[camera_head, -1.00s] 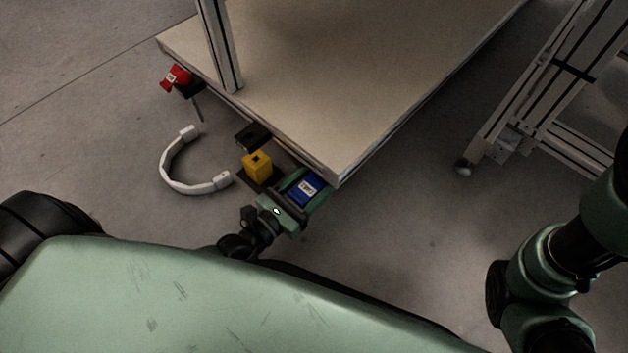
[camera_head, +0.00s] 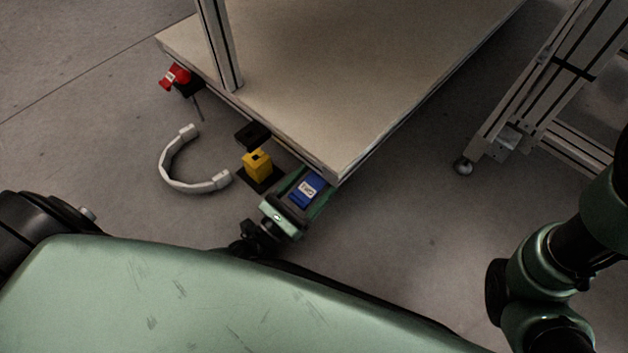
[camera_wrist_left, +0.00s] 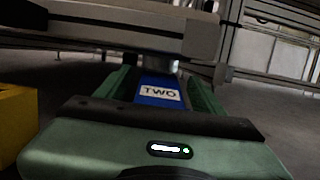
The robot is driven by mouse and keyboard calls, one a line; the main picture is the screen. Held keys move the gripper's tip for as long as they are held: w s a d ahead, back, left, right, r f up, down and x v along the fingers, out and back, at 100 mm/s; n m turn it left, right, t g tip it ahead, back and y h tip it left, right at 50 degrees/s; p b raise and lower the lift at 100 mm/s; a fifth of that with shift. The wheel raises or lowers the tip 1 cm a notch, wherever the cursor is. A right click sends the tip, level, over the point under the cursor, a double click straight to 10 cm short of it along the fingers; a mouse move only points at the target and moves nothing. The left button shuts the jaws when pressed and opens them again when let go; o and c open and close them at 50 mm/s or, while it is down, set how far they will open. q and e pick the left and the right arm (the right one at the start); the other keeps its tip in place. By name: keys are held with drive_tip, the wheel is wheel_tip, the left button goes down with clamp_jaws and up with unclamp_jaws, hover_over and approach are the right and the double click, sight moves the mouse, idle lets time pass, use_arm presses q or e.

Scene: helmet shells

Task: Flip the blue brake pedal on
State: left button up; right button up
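The blue brake pedal (camera_head: 306,190) is at the near corner of the cart, low by the floor. It carries a white label, which reads "TWO" in the left wrist view (camera_wrist_left: 158,92). My left gripper (camera_head: 308,192) is at the pedal, with one green finger on each side of it. In the left wrist view the fingers (camera_wrist_left: 165,90) stand apart around the blue pedal; I cannot tell whether they touch it. My right arm shows at the right edge of the head view, but its gripper is out of view.
A yellow pedal (camera_head: 257,166) sits just left of the blue one, close to my left gripper. A red pedal (camera_head: 176,77) is farther along the cart edge. A metal frame (camera_head: 540,90) stands at right.

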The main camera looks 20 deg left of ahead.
use_arm(q)
drive_tip(key=shift+s+a, duration=0.1)
drive_tip(key=shift+s, duration=0.05)
drive_tip(key=r+p+v, duration=0.1)
drive_tip(key=v, duration=0.3)
drive_tip(key=p+v, duration=0.2)
drive_tip(key=v, duration=0.1)
drive_tip(key=r+p+v, duration=0.1)
drive_tip(key=p+v, duration=0.1)
drive_tip(key=v, duration=0.2)
drive_tip(key=shift+s+a+r, duration=0.15)
drive_tip(key=shift+s+r, duration=0.1)
drive_tip(key=shift+s, duration=0.35)
drive_tip(key=shift+s+a, duration=0.15)
drive_tip(key=shift+s, duration=0.3)
